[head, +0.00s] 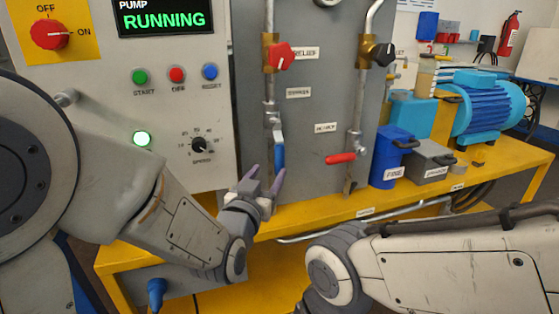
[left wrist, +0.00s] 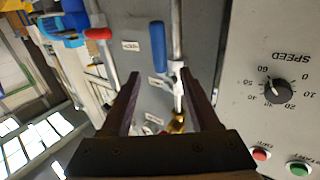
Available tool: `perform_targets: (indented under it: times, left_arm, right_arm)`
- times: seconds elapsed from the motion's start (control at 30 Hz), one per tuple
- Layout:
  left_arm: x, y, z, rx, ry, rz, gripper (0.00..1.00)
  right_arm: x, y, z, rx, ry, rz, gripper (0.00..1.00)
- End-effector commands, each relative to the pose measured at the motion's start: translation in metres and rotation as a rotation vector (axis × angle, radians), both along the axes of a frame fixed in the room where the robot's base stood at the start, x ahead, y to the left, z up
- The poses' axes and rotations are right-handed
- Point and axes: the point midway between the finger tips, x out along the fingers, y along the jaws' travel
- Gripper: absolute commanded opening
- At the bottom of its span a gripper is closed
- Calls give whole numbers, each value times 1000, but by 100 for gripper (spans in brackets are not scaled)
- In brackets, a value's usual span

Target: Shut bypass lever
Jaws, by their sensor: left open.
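The lever with a blue handle (head: 279,158) is on the left vertical pipe of the grey panel, near a small label (head: 298,92) whose text is too blurred to read surely. The handle hangs down, roughly in line with the pipe. My left gripper (head: 266,177) is open and empty just below the handle's lower end, its fingers pointing up at the panel. In the left wrist view the blue handle (left wrist: 158,45) shows beyond the open fingertips (left wrist: 161,72), apart from them. My right gripper is out of view; only my right arm shows.
A red lever (head: 340,158) sits crosswise on the right pipe. A red knob (head: 281,56) and a black knob (head: 384,54) are above. The pump control panel (head: 170,110) stands close on the left. A blue box (head: 392,155) and the motor (head: 487,105) are at right on the yellow bench.

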Motion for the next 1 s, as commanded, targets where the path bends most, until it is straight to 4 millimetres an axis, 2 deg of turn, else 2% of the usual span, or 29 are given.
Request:
perform_targets:
  times: [0.03,0.37,0.43,0.7,0.83,1.0]
  left_arm:
    - [3,-1,6,2,5,1,62]
    - [21,-6,6,3,10,-2,62]
    - [35,-10,1,0,2,-1,62]
    - [81,-23,0,0,2,-2,62]
    - [92,-27,1,0,2,-2,62]
    - [97,-28,0,0,4,-3,62]
  right_arm:
    - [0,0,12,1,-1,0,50]
    - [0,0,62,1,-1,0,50]
    - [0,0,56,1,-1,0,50]
    - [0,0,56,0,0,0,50]
    - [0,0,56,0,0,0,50]
    - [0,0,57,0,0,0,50]
